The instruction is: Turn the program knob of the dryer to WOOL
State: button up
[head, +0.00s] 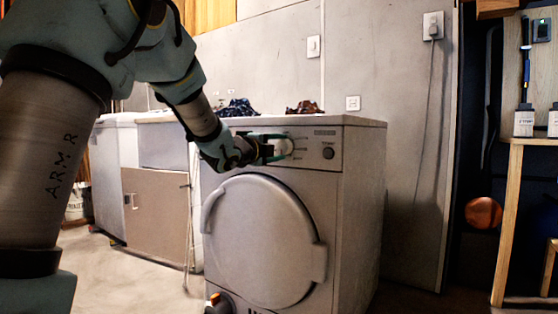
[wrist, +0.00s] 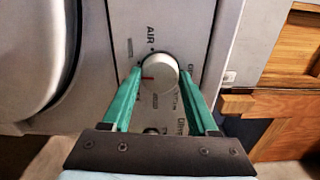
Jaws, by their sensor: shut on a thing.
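The dryer (head: 265,220) is a white front-loader with a round door, and its control panel runs along the top. The program knob (wrist: 160,72) is a round, pale dial with a red mark on its left side in the wrist view. My gripper (wrist: 161,76) is shut on the knob, with one green finger on each side. In the head view my gripper (head: 272,148) reaches the panel from the left and partly hides the knob (head: 286,147). The label AIR (wrist: 151,33) reads above the knob. Other labels are partly covered or too small; I cannot read WOOL.
A smaller dark round control (head: 328,153) sits at the right of the panel. Dark cloths (head: 238,108) lie on the dryer top. A cabinet (head: 155,200) stands to the left, and a wooden workbench (head: 510,220) to the right. Floor is clear at the lower left.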

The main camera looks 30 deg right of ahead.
jog(key=shift+m+b, duration=1.35)
jog(key=shift+m, duration=0.15)
jog(key=o, duration=1.4)
jog(key=p+v, duration=0.2)
jog(key=v, duration=0.8)
jog(key=shift+s+a, duration=0.15)
jog(key=shift+a, duration=0.25)
